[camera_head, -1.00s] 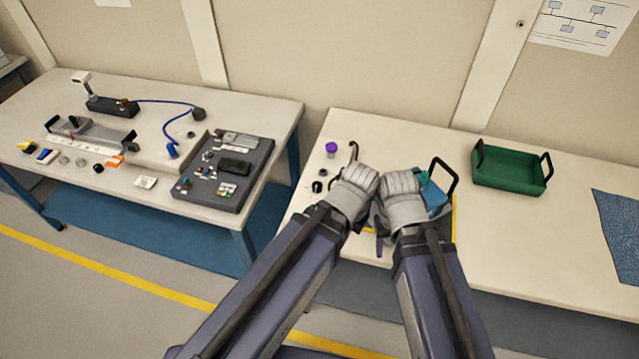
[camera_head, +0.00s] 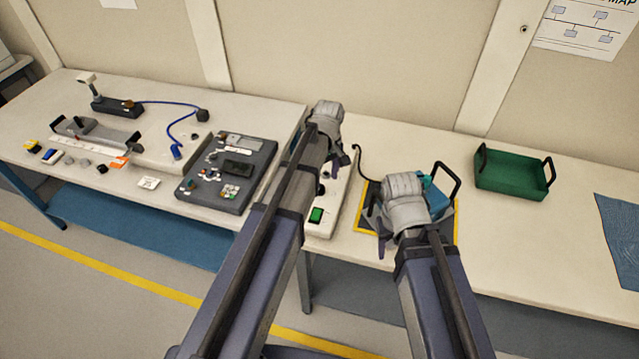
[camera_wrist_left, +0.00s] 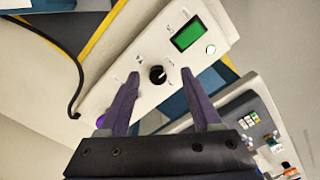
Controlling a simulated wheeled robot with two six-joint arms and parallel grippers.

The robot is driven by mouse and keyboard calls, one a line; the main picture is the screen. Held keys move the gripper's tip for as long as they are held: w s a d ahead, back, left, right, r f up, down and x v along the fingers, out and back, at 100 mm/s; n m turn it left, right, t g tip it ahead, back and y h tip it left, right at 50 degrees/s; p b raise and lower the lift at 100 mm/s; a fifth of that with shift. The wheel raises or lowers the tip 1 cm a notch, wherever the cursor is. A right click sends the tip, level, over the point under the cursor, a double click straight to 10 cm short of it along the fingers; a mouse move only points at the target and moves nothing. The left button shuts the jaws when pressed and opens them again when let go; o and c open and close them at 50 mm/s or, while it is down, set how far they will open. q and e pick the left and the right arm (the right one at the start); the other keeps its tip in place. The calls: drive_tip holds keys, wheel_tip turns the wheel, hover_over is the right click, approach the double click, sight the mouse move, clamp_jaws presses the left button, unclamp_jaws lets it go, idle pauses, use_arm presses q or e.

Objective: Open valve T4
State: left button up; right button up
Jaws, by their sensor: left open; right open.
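The task's valve T4 cannot be picked out by label; the markings are too small to read. A purple round part (camera_wrist_left: 101,121) is half hidden behind one finger. In the head view my left gripper (camera_head: 324,118) covers the panel's far end.
My right gripper is by a blue box (camera_head: 437,198) with black handles on a yellow-edged mat (camera_head: 365,218). A green tray (camera_head: 510,174) is at the right. A dark instrument board (camera_head: 228,170) lies on the left table.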

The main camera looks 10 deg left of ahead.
use_arm(q)
drive_tip(key=shift+o, duration=0.3)
drive_tip(key=w+a+n, duration=0.2)
drive_tip(key=w, duration=0.1)
drive_tip(key=shift+a+n, duration=0.3)
drive_tip(key=shift+a, duration=0.1)
wheel_tip(320, 180, down, 8)
drive_tip(key=b, duration=0.7)
drive_tip(key=shift+r+b, duration=0.1)
drive_tip(key=shift+b, duration=0.3)
drive_tip(key=shift+r, duration=0.1)
clamp_jaws()
